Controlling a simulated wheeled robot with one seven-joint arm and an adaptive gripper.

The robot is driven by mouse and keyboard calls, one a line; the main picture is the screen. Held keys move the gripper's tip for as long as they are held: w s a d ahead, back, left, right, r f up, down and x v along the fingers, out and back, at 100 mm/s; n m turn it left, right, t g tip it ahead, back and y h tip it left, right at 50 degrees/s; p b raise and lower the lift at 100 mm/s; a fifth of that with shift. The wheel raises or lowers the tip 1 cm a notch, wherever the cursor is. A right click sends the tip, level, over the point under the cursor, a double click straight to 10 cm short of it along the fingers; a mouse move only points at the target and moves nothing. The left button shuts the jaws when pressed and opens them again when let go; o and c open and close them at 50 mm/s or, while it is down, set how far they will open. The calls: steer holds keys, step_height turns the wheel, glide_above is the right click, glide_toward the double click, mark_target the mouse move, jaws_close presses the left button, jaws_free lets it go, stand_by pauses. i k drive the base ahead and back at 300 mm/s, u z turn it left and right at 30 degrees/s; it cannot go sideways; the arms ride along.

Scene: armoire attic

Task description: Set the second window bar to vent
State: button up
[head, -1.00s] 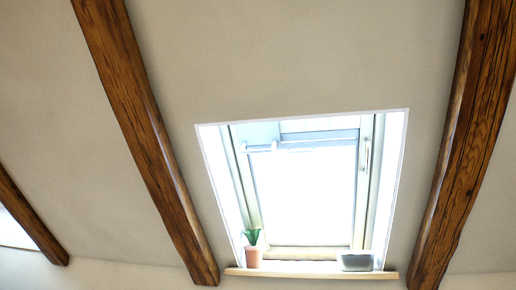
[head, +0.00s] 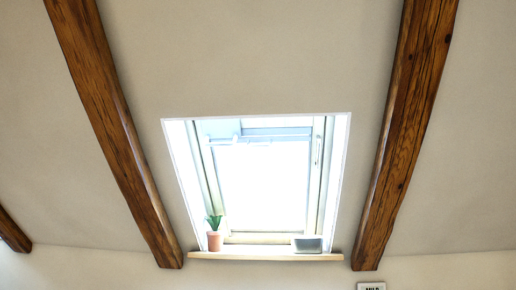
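A roof window (head: 262,185) is set in the sloped ceiling, in the middle of the head view. A pale bar (head: 240,141) runs across the top of its sash, with a small bracket near its left part. A slim upright handle (head: 318,150) shows on the right side of the frame. The glass is very bright, and I cannot tell the bar's exact setting. Whether this is the second window cannot be told from this view. My gripper is not in view.
A wooden sill (head: 265,256) under the window holds a potted plant (head: 214,234) and a grey planter (head: 307,244). Dark wooden beams flank the window on the left (head: 112,130) and right (head: 405,135). A small sign (head: 371,286) is cut off at the bottom edge.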

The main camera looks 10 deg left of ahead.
mark_target(230, 128)
steer(key=z, duration=0.1)
steer(key=i, duration=0.9)
steer(key=u, duration=0.75)
